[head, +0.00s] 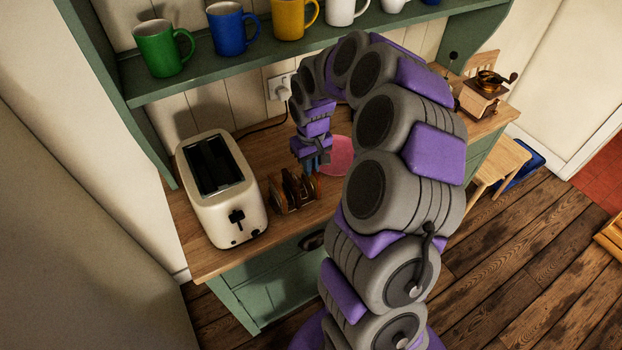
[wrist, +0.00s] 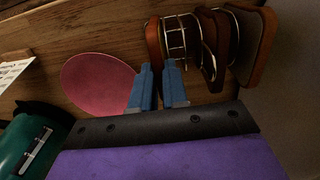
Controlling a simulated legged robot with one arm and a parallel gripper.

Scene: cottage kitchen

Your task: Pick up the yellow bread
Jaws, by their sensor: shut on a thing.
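A wire toast rack (head: 292,190) with several brown-crusted bread slices stands on the wooden counter, right of the toaster. In the wrist view the rack's wires (wrist: 177,42) show between the slices. My gripper (head: 312,168) points down at the rack's right end. Its blue fingers (wrist: 160,72) are shut on the end slice of bread (wrist: 153,42), on the side nearest the pink plate. That slice appears upright and close beside the rack; I cannot tell whether it is clear of it. The slices look brown and edge-on, so a yellow face is not visible.
A cream toaster (head: 217,188) stands close to the left. A pink plate (head: 338,157) lies flat just right of the rack, partly behind my arm. A green shelf (head: 200,83) with several mugs hangs above. A coffee grinder (head: 486,98) stands farther right.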

